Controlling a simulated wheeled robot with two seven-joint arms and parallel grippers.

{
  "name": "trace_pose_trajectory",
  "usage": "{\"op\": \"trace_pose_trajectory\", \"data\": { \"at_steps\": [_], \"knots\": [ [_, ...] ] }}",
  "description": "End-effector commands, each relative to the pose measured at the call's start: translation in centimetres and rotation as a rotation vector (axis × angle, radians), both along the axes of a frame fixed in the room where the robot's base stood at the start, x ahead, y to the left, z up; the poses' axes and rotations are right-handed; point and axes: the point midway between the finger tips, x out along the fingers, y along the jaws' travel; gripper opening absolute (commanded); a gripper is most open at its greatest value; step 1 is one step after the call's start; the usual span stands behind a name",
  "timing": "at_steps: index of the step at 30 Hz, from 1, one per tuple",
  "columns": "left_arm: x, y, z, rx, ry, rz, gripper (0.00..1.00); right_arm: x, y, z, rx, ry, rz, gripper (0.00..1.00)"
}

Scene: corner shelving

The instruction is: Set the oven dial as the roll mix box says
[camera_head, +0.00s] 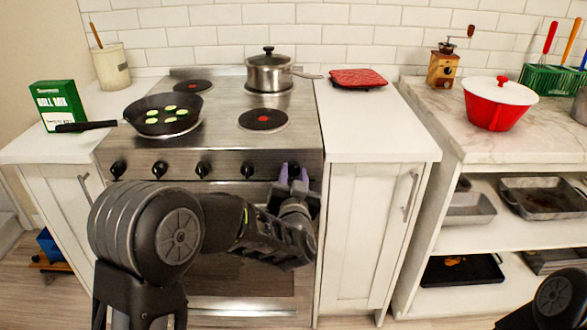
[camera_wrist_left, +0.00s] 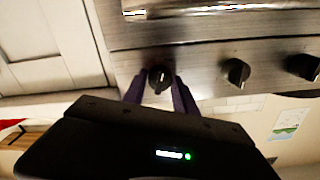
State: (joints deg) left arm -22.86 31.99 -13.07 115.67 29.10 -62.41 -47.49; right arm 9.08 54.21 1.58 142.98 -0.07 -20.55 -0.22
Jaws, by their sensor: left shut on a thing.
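The green roll mix box (camera_head: 58,110) stands upright at the left end of the counter, beside the stove. Its large title shows, but its small print is too small to read. The steel oven (camera_head: 225,158) has a row of black dials on its front panel. My left gripper (camera_head: 291,176) is at the rightmost dial, its purple fingers shut on either side of it. In the left wrist view this dial (camera_wrist_left: 160,79) sits between the fingertips, and I cannot read its setting. My right gripper is out of view.
A black pan (camera_head: 160,112) with green slices sits on the left of the stove, its handle reaching toward the box. A steel pot (camera_head: 268,74) stands at the back. The counter right of the stove (camera_head: 365,125) is mostly clear, with a red potholder (camera_head: 358,77) behind.

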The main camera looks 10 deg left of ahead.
Motion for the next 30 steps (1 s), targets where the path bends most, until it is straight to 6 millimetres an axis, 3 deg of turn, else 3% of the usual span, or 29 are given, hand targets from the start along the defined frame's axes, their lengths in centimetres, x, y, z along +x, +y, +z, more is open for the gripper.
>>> {"op": "trace_pose_trajectory", "data": {
  "at_steps": [10,25,26,30],
  "knots": [
    [-0.04,-0.02,-0.08,0.166,0.046,0.0,0.0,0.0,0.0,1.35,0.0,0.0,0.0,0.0],
    [-0.04,-0.01,-0.2,0.189,0.052,-0.001,0.0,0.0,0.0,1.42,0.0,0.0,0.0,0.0],
    [-0.04,-0.01,-0.2,0.189,0.052,0.0,0.34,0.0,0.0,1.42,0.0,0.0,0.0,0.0],
    [-0.03,0.0,-0.15,0.189,0.051,0.0,0.46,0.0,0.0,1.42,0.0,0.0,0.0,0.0]
  ]
}}
